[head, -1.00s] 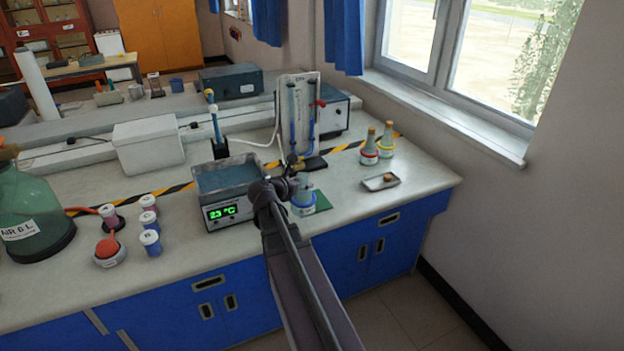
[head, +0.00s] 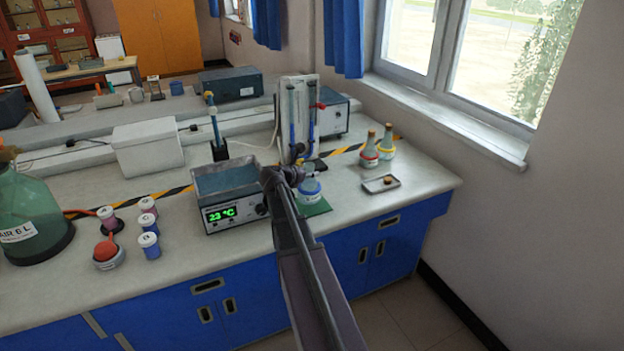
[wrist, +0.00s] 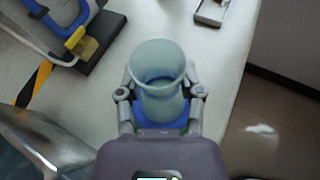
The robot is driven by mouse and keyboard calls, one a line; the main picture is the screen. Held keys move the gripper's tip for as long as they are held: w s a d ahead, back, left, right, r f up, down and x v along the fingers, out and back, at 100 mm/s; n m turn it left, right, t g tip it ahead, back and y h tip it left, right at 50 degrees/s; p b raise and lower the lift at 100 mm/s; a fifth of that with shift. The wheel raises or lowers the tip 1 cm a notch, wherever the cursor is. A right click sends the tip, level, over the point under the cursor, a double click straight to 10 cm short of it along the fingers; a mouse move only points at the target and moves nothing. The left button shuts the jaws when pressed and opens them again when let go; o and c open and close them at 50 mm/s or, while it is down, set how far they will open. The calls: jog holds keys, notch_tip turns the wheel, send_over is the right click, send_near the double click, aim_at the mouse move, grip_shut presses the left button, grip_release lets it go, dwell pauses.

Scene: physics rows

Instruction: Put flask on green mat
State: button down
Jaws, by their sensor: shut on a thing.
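The flask (head: 309,191) is pale glass with a blue band, and blue shows inside it. It is upright over the green mat (head: 317,209), whose front part shows below it in the head view. I cannot tell whether its base touches the mat. My gripper (head: 296,176) is behind my arm in part. In the wrist view, my gripper (wrist: 161,97) is shut on the flask (wrist: 158,72), a finger on each side below its wide mouth. The mat is not clear in the wrist view.
A water bath (head: 228,196) reading 23 °C stands left of the flask. A stand with blue tubes (head: 300,122) is behind it. Two stoppered flasks (head: 371,155) (head: 387,143) and a small tray (head: 381,184) are to the right. The bench's right front is clear.

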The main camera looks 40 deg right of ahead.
aim_at(310, 179)
jog(key=shift+w+d, duration=0.2)
jog(key=shift+d, duration=0.05)
jog(key=shift+w+d+f+b, duration=0.2)
jog(key=shift+d+f+b, duration=0.05)
jog(key=shift+f+b, duration=1.55)
jog(key=shift+b, duration=0.05)
jog(key=shift+c, duration=1.2)
grip_release()
jog(key=shift+f, duration=0.1)
jog(key=shift+r, duration=0.2)
jog(key=p+v, duration=0.4)
jog(key=v, duration=0.8)
jog(key=shift+p, duration=0.3)
jog(key=shift+s+f, duration=0.1)
